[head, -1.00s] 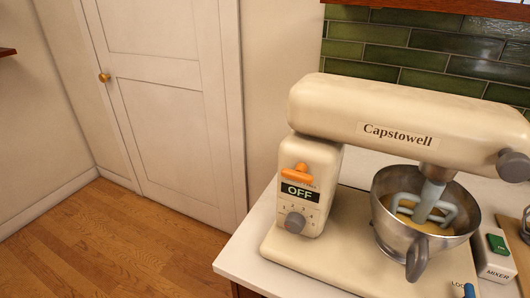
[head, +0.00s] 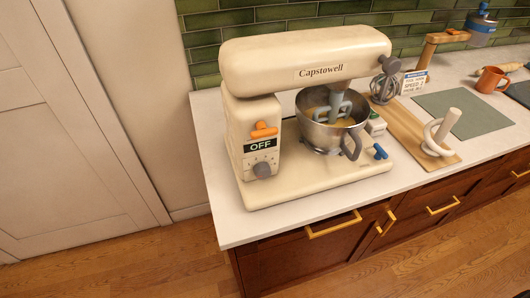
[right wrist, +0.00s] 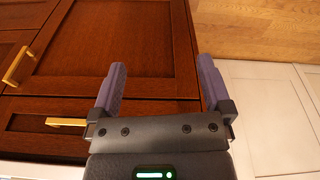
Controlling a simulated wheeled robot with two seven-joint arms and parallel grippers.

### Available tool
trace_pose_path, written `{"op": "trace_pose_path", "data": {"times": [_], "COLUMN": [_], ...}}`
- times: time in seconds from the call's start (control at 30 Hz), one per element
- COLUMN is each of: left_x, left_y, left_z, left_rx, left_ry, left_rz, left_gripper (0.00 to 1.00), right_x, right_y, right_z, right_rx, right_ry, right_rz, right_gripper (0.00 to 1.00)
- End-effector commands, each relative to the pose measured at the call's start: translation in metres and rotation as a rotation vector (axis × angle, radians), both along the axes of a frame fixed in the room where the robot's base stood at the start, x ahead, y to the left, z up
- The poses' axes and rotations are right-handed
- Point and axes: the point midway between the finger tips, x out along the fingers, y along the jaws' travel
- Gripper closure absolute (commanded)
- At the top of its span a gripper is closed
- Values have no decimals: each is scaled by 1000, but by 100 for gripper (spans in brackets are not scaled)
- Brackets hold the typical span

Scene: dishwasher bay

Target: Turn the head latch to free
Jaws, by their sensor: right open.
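The cream stand mixer (head: 305,70) stands on the left end of the white counter in the head view, its head level over the steel bowl (head: 333,137). The orange head latch (head: 264,130) is on the front of the column, above a display reading OFF and a grey dial (head: 262,170). A grey beater (head: 338,104) hangs in the bowl over yellowish contents. A blue lever (head: 380,152) is on the base's right. My right gripper (right wrist: 159,80) is open and empty in the right wrist view, facing wooden cabinet fronts. Neither gripper shows in the head view.
Right of the mixer are a wooden board (head: 407,130) with a whisk (head: 386,84) and a pale ring-shaped tool (head: 440,133), a grey-green mat (head: 465,112) and an orange mug (head: 491,79). Brass-handled drawers (head: 333,225) lie below. Floor in front is clear.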

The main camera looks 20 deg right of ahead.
Motion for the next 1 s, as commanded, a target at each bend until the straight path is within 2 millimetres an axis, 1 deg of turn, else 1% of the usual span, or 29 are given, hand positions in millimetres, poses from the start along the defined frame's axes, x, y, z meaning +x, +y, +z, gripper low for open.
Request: {"op": "trace_pose_path", "data": {"times": [0.03,0.07,0.1,0.17,0.2,0.27,0.3,0.37,0.4,0.47,0.5,0.53,0.6,0.67,0.73,0.8,0.9,1.0], "left_x": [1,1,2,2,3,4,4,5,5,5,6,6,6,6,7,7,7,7], "left_y": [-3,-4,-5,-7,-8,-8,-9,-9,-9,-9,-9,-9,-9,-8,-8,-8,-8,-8], "left_z": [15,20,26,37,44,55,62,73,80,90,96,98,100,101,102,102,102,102], "left_rx": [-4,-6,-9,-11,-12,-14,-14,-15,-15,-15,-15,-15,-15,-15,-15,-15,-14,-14], "left_ry": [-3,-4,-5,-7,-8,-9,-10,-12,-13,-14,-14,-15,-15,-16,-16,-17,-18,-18], "left_rz": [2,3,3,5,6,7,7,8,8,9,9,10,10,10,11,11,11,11], "left_gripper": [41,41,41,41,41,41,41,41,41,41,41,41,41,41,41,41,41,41], "right_x": [9,14,21,31,38,49,57,71,82,102,118,131,157,175,191,202,209,216], "right_y": [2,3,5,7,10,13,16,21,26,35,41,45,49,49,44,36,24,19], "right_z": [27,40,57,86,106,136,157,188,210,240,259,272,292,305,318,328,337,340], "right_rx": [4,7,13,23,32,49,63,92,117,160,192,217,252,266,262,242,204,185], "right_ry": [-21,-29,-44,-72,-95,-137,-173,-242,-304,-425,-529,-615,-799,-942,-1094,-1220,-1341,-1387], "right_rz": [-1,-2,-2,-2,0,5,13,26,39,62,77,84,83,62,21,-30,-93,-119], "right_gripper": [0,0,0,0,0,0,0,0,0,0,0,0,0,0,0,0,0,0]}}
